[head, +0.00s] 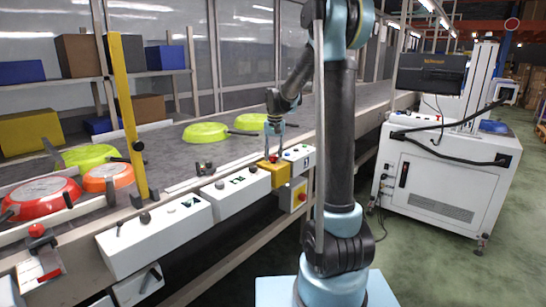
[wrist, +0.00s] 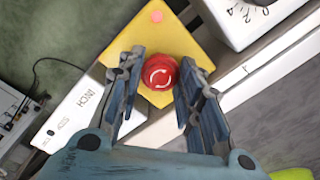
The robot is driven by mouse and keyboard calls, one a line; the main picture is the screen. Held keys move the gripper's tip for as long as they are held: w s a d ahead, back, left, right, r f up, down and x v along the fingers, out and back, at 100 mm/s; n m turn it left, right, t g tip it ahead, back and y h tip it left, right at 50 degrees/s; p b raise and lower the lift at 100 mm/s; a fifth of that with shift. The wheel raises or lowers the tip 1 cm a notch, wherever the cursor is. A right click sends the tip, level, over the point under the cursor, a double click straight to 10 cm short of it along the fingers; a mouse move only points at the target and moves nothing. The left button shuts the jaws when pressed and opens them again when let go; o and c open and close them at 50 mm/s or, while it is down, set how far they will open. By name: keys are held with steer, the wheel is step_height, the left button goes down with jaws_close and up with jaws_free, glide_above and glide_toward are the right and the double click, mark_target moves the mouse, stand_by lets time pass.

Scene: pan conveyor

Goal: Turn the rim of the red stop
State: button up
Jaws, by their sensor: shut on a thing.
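The red stop (wrist: 160,73) is a round red mushroom button with white curved arrows on its top. It sits on a yellow box (wrist: 199,44), which also shows on the conveyor's front rail in the head view (head: 281,176). My gripper (wrist: 163,82) points down at the button, one finger on each side of its rim, and is shut on it. In the head view my gripper (head: 274,147) is right over the yellow box, with only a little red of the stop (head: 273,159) showing below it.
White control boxes flank the yellow box: one marked INCH (wrist: 80,112) and one with a numbered dial (wrist: 238,20). A white cabinet (head: 440,180) stands right.

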steer(key=shift+m, duration=0.3)
steer(key=o, duration=1.1)
steer(key=r, duration=1.2)
steer(key=shift+d, duration=0.2)
